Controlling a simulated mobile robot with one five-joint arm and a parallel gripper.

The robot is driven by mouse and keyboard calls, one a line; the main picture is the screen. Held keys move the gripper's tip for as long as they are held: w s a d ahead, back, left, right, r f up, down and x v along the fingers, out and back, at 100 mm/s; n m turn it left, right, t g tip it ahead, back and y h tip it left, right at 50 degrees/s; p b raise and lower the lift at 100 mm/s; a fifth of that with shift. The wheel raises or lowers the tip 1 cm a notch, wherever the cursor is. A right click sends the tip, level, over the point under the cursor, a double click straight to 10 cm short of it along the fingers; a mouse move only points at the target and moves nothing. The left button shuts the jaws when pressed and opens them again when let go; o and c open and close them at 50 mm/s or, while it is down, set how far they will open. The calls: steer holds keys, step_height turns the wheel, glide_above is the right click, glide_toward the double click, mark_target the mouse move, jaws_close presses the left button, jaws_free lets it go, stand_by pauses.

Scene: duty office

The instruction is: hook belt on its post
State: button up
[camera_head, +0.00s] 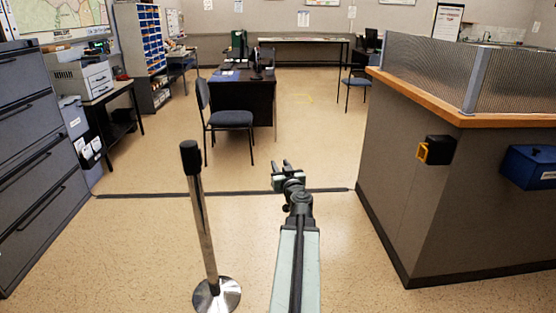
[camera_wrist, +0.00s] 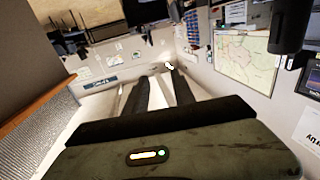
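The post (camera_head: 205,225) is a chrome stanchion with a black head (camera_head: 190,157) and a round base, standing upright on the floor left of my arm. A dark cylinder (camera_wrist: 291,22) at the upper right of the tilted wrist view looks like its head. A black belt housing (camera_head: 440,149) with a yellow-orange end piece (camera_head: 422,152) is mounted on the counter's side at right. No strap is seen drawn out of it. My gripper (camera_head: 280,171) is raised between post and counter, apart from both. In the wrist view its fingers (camera_wrist: 160,92) are spread with nothing between them.
The grey counter (camera_head: 395,170) with a wooden ledge stands at right, carrying a blue box (camera_head: 530,167). Filing cabinets (camera_head: 38,150) line the left. A dark strip (camera_head: 250,193) crosses the floor. A chair (camera_head: 228,119) and desk (camera_head: 245,95) stand beyond. Floor between is clear.

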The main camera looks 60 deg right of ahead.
steer(key=x, duration=0.5)
steer(key=shift+d, duration=0.1)
jaws_close()
stand_by(1.1)
jaws_free()
